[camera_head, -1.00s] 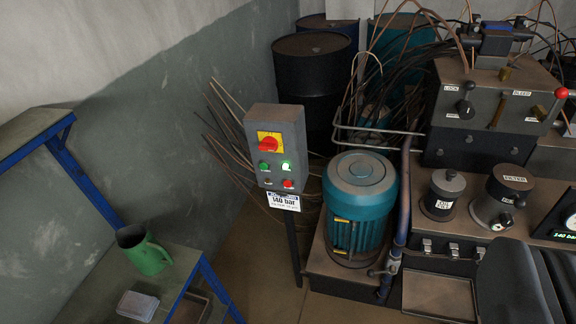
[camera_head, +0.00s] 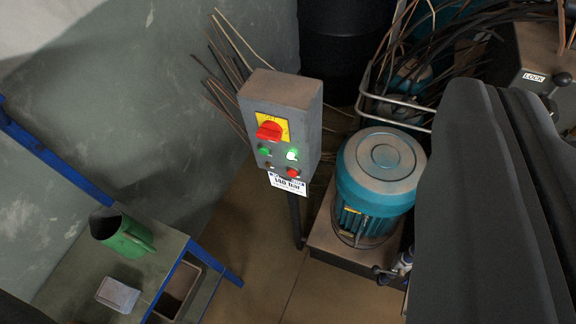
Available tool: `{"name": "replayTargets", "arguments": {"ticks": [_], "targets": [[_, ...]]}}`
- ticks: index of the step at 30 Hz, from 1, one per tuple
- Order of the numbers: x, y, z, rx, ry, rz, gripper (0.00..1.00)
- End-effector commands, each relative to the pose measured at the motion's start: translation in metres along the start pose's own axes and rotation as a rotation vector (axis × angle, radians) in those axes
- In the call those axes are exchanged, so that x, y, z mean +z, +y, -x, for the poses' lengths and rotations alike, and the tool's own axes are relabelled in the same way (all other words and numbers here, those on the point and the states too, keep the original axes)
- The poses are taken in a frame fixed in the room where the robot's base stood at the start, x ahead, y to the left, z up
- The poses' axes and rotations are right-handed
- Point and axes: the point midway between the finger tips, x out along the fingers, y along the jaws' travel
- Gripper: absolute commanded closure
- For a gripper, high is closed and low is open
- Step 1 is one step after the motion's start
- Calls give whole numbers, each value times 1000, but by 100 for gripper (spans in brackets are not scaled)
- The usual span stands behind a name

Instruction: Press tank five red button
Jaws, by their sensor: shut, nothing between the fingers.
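A grey control box (camera_head: 284,97) stands on a dark post left of the middle. On its face are a red rotary switch (camera_head: 269,130) on a yellow plate, a green button (camera_head: 265,150) and a brightly lit green lamp (camera_head: 292,154). Below them are a small dark knob and a red button (camera_head: 293,173). A white label (camera_head: 287,184) below reads 140 bar. No tank number is readable. My gripper (camera_head: 485,92) is large and dark at the right, close to the camera. Its fingers lie together, empty and apart from the box in the picture.
A teal motor (camera_head: 378,180) stands right of the post. Dark hoses and a black drum (camera_head: 345,40) are behind. Thin rods (camera_head: 232,60) lean behind the box. At left is a blue-framed bench (camera_head: 185,262) with a green jug (camera_head: 125,238). Bare floor lies before the post.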

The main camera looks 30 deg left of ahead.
Motion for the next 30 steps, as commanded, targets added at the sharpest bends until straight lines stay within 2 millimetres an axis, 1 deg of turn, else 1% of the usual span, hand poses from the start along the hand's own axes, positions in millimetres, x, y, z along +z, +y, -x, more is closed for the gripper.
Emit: {"name": "replayTargets", "arguments": {"ticks": [6, 8, 11, 12, 14, 17, 18, 20, 21, 23, 24, 26, 27, 29, 30], "targets": [[0, 0, 0, -1, 0, -1, 100], [2, -2, -3, -8, -3, -7, 100], [10, -10, -20, -48, -14, -42, 100], [17, -15, -32, -73, -22, -68, 100], [32, -32, -54, -121, -42, -121, 100], [59, -58, -95, -209, -76, -241, 100], [74, -68, -114, -240, -95, -296, 100], [97, -84, -138, -279, -125, -381, 100], [113, -93, -154, -297, -145, -437, 100], [137, -107, -176, -317, -179, -522, 100], [153, -116, -190, -324, -198, -578, 100], [183, -129, -209, -326, -239, -657, 100], [201, -136, -221, -321, -262, -709, 100], [233, -148, -237, -306, -306, -782, 100], [253, -155, -246, -291, -330, -829, 100]]}}
